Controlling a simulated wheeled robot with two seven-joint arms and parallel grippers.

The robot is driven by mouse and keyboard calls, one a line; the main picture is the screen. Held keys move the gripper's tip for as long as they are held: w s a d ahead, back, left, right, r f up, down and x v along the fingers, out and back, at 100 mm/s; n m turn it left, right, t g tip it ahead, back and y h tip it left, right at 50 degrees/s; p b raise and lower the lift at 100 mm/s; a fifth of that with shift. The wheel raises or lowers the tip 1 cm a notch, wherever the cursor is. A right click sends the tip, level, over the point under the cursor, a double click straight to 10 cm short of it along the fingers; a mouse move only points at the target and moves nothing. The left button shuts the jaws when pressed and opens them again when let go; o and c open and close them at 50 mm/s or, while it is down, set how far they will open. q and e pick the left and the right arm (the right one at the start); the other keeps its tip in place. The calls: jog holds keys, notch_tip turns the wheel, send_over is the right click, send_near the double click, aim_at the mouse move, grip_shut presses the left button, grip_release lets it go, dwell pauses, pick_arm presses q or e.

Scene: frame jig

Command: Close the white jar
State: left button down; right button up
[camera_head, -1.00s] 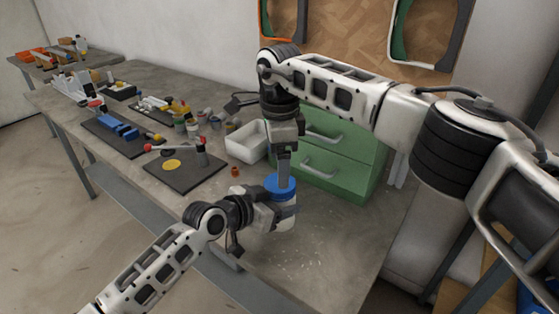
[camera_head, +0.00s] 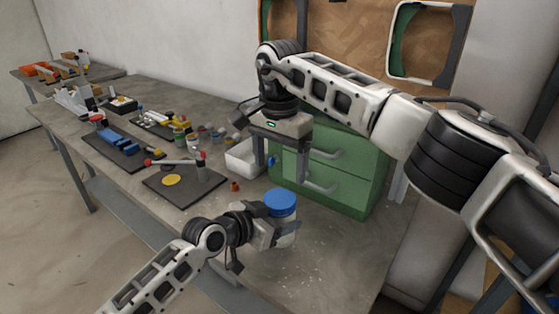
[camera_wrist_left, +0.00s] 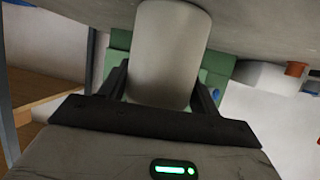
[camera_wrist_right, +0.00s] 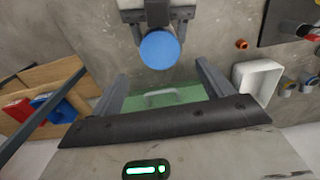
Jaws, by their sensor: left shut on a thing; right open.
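The white jar (camera_head: 288,228) stands upright near the table's front edge with a blue lid (camera_head: 281,202) on its top. My left gripper (camera_head: 270,232) is shut around the jar's body from the side. In the left wrist view the pale jar (camera_wrist_left: 172,55) fills the space between the fingers. In the right wrist view the blue lid (camera_wrist_right: 159,50) shows from above as a round disc and hides most of the jar. My right gripper (camera_head: 284,182) is open and empty, above and behind the lid, apart from it. Whether the lid is fully tight cannot be told.
A green drawer cabinet (camera_head: 335,168) stands right behind the jar. A white bin (camera_head: 243,157) and a small orange part (camera_head: 235,186) are left of it. A dark board with a yellow disc (camera_head: 172,180) lies further left. The table right of the jar is bare.

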aim_at(280, 198)
jog(key=shift+f, duration=4)
jog(key=c, duration=1)
jog(key=m, duration=0.5)
jog(key=shift+m, duration=0.3)
jog(key=m, duration=0.4)
jog(key=shift+m, duration=0.3)
jog(key=o, duration=1.1)
jog(key=shift+c, duration=0.2)
